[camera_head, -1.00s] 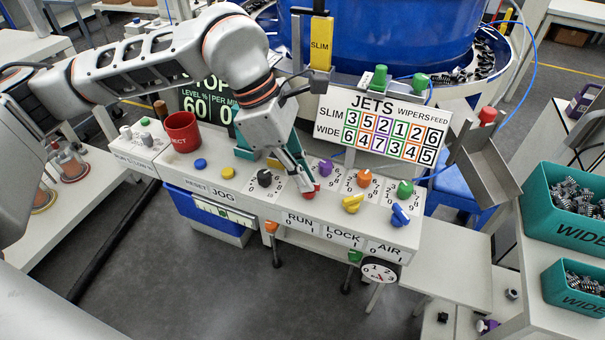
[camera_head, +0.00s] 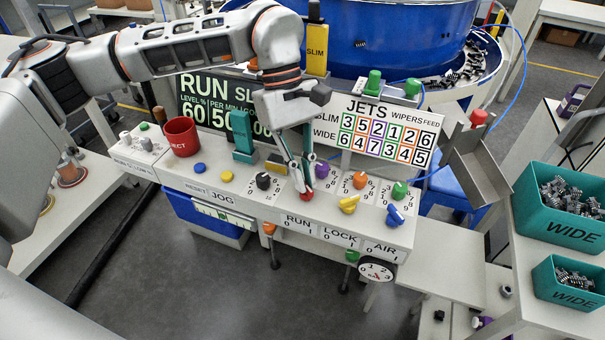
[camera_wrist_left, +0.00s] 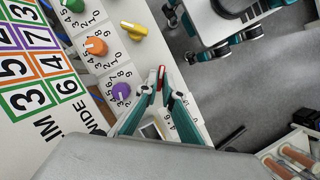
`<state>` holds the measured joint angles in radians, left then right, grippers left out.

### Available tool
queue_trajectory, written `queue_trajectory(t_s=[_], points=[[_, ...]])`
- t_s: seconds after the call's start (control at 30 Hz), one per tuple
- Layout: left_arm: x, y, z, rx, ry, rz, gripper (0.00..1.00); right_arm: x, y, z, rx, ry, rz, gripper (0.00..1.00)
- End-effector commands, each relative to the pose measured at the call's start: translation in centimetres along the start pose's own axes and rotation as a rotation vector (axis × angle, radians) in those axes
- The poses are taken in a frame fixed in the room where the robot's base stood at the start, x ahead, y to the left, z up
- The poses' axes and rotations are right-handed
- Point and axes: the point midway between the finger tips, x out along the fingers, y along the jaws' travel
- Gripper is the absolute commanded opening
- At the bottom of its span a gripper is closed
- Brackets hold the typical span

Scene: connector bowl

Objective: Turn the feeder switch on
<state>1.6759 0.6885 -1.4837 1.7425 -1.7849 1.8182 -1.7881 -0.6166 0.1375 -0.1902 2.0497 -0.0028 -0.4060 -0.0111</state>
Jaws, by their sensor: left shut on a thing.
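In the left wrist view the fingertips (camera_wrist_left: 161,90) meet around the red knob (camera_wrist_left: 161,74). The fingers partly cover the knob and its scale. The display (camera_head: 205,100) reads RUN. My right gripper is not in the head view; teal and black parts at the wrist view's top right may belong to it.
Close beside stand the black knob (camera_head: 263,181), purple knob (camera_head: 322,169) and yellow knob (camera_head: 348,204). The red mug (camera_head: 181,137) is at the panel's left. The JETS sign (camera_head: 379,132) stands behind. Teal bins (camera_head: 566,234) are at the right.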

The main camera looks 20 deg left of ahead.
Motion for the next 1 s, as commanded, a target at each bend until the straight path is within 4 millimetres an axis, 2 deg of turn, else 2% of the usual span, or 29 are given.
queue_trajectory(t_s=[0.3, 0.83, 0.9, 1.0], points=[[-0.08, 0.17, 0.0, 0.106, 0.001, -0.042, 0.0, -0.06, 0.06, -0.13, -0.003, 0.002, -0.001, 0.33], [-0.04, 0.18, 0.01, 0.127, 0.002, -0.05, 0.0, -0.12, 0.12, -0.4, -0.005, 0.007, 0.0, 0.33], [-0.04, 0.17, 0.01, 0.127, 0.002, -0.05, 0.22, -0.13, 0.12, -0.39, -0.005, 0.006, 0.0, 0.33], [-0.03, 0.17, 0.01, 0.126, 0.001, -0.05, 0.24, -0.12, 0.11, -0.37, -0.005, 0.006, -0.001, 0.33]])
